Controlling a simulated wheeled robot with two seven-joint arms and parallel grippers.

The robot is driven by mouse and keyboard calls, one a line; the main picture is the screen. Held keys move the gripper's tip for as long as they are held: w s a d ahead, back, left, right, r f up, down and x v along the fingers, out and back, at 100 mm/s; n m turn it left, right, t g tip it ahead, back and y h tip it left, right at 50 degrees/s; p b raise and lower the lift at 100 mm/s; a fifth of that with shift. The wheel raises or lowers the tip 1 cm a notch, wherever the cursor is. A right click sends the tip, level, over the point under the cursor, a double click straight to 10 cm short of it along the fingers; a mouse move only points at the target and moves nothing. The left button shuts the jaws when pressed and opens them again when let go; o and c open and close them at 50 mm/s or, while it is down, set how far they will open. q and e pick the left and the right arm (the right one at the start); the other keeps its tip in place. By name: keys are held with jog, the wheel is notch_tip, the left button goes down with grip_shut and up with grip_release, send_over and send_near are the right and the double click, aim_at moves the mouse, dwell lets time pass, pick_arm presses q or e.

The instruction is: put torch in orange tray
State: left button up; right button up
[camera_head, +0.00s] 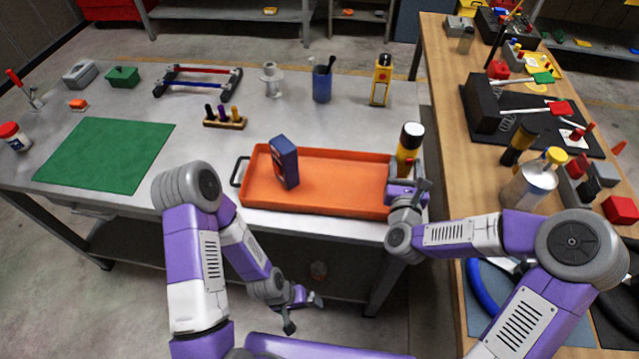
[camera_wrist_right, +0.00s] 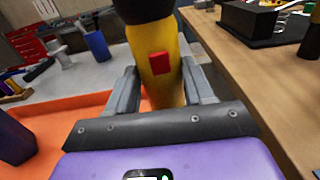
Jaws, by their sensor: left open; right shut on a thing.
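The yellow torch (camera_head: 408,152) has a black head and a red button, which shows in the right wrist view (camera_wrist_right: 158,66). My right gripper (camera_head: 406,182) is shut around its body and holds it upright at the right end of the orange tray (camera_head: 340,168). I cannot tell whether the torch's base touches anything; its lower end is hidden by the gripper. The tray lies on the grey table with a dark blue box (camera_head: 284,162) standing in its left part. My left gripper (camera_head: 304,308) is open and empty, low in front of the table edge.
The middle of the tray is clear. Behind it stand a screwdriver rack (camera_head: 224,118), a blue cup (camera_head: 322,82) and a yellow tool (camera_head: 381,80). A green mat (camera_head: 105,153) lies at left. The wooden bench (camera_head: 445,110) at right is crowded with tools and cans.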

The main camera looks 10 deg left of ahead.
jog(key=a+b, duration=0.2)
jog(key=a, duration=0.4)
notch_tip(320, 180, up, 5)
jog(key=m+h+b, duration=0.1)
jog(key=h+b, duration=0.1)
jog(key=b, duration=0.2)
send_over(349, 204)
notch_tip(349, 204, down, 10)
jog(key=b, duration=0.2)
jog(key=shift+f+b, duration=0.15)
jog(key=shift+b, duration=0.15)
jog(key=o, duration=1.2)
jog(key=shift+o, duration=0.2)
